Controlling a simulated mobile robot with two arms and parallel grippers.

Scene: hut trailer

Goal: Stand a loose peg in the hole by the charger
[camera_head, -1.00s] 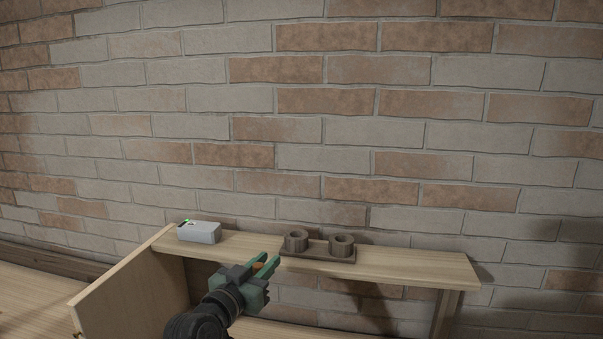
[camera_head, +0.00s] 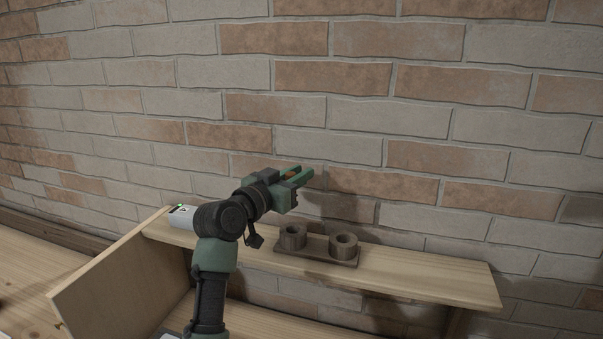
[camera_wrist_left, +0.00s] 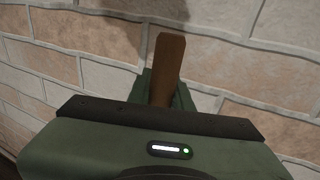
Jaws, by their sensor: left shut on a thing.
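My left gripper (camera_head: 300,176) is raised above the shelf, in front of the brick wall, to the upper left of the peg holder. It is shut on a brown wooden peg (camera_wrist_left: 169,62), which sticks out past the green fingers in the left wrist view. In the head view only a small orange-brown bit of the peg shows between the fingers. The dark brown holder (camera_head: 318,254) lies on the shelf with two round sockets: a left one (camera_head: 292,237) and a right one (camera_head: 343,245). The white charger (camera_head: 181,216) is at the shelf's left end, partly hidden by my arm.
The light wooden shelf (camera_head: 430,281) is bare right of the holder. An upright wooden panel (camera_head: 110,280) stands at its left end. The brick wall (camera_head: 400,100) rises close behind the shelf. My right gripper is not in view.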

